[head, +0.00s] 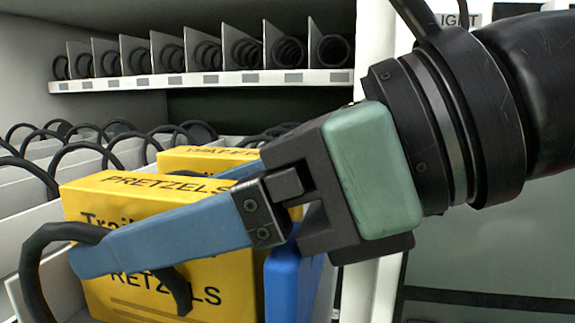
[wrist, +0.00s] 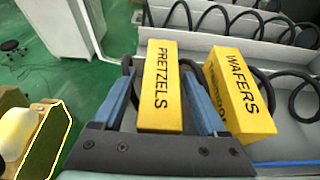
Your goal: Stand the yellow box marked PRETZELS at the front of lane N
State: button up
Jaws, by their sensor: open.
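The yellow PRETZELS box (head: 120,190) stands upright in a lane of the lower tray, its printed top showing. A black coil (head: 35,270) curls around its lower front. My gripper (head: 150,215) is open, with one blue finger across the box's near side and the other on its far side. In the wrist view the PRETZELS box (wrist: 160,85) lies between the spread fingers of my gripper (wrist: 158,78); small gaps seem to show, but contact is unclear. No lane letter N is legible; the lane fronts are mostly hidden.
A yellow WAFERS box (wrist: 238,95) stands in the neighbouring lane, close to my right finger in the wrist view. A blue item (head: 288,285) is beside the boxes. An upper shelf (head: 200,79) holds empty coils. Several lower lanes at the left hold only coils.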

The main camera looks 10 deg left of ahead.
jog(key=shift+r, duration=0.25)
jog(key=b+v, duration=0.2)
jog(key=v, duration=1)
jog(key=shift+r+b, duration=0.3)
jog(key=shift+r, duration=0.1)
